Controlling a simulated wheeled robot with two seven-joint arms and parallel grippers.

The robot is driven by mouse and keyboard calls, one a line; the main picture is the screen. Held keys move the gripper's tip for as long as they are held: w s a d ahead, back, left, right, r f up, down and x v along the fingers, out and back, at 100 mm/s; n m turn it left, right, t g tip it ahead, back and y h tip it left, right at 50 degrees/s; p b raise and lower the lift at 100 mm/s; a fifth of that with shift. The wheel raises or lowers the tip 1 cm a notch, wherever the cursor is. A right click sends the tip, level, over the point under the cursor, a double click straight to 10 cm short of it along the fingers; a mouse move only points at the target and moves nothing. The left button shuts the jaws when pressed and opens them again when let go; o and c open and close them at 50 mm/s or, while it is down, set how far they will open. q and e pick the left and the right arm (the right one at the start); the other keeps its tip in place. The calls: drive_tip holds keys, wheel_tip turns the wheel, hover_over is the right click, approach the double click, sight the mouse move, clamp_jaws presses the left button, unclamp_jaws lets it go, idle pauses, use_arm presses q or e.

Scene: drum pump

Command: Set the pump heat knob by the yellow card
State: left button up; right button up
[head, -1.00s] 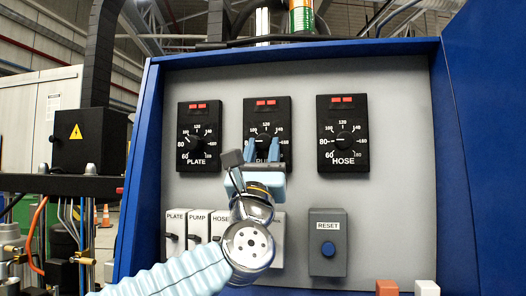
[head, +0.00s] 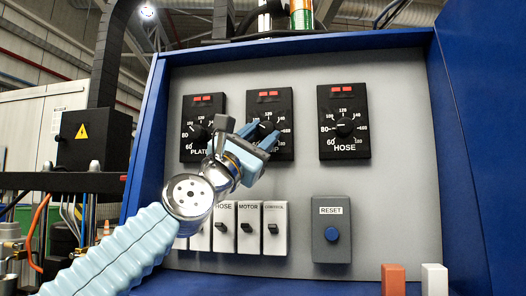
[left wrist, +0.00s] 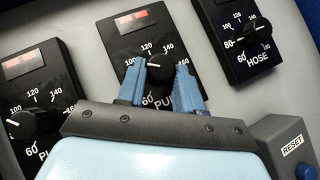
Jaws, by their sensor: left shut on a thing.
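The pump heat knob (head: 263,130) is a black round knob on the middle black dial plate (head: 283,100) of the grey panel. My left gripper (head: 260,135) is shut on it, with one blue finger on each side. The wrist is tilted, and it hides the plate's lower part and most of its label. In the left wrist view, the knob (left wrist: 158,68) sits between the two finger tips, and a white mark shows near its top. I cannot read the exact setting. No yellow card shows in either view. My right gripper is out of view.
The PLATE dial (head: 203,115) is close on the left and the HOSE dial (head: 344,125) stands to the right. Below are several small switches (head: 248,228) and a RESET box (head: 331,230). Blue cabinet walls (head: 465,110) bound the panel.

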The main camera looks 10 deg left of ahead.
use_arm(q)
drive_tip(key=m+g, duration=0.1)
drive_tip(key=m+g+h, duration=0.1)
drive_tip(key=m, duration=0.1)
drive_tip(key=shift+a+r+h+p, duration=0.2)
drive_tip(key=shift+r+h+p, duration=0.05)
drive_tip(key=shift+h+p, duration=0.1)
drive_tip(key=m+g+p, duration=0.2)
drive_tip(key=r+m+g+p, duration=0.1)
drive_tip(key=m+p, duration=0.2)
drive_tip(key=m+g+p, duration=0.2)
drive_tip(key=p, duration=0.1)
drive_tip(key=shift+a+r+m+g+h, duration=0.2)
drive_tip(key=shift+r+m+g+h, duration=0.05)
drive_tip(key=shift+m+g+h, duration=0.1)
drive_tip(key=shift+f+m+g, duration=0.2)
drive_tip(key=shift+m+g, duration=0.25)
drive_tip(key=shift+m, duration=0.1)
drive_tip(key=shift+w+a+r+m+g+y, duration=0.1)
drive_tip(key=shift+a+r+m+g+y, duration=0.15)
drive_tip(key=shift+m+g+y, duration=0.25)
drive_tip(key=shift+d+f+m, duration=0.15)
drive_tip(key=shift+f+m, duration=0.05)
drive_tip(key=shift+m, duration=0.1)
drive_tip(key=o, duration=1)
drive_tip(key=shift+f, duration=0.1)
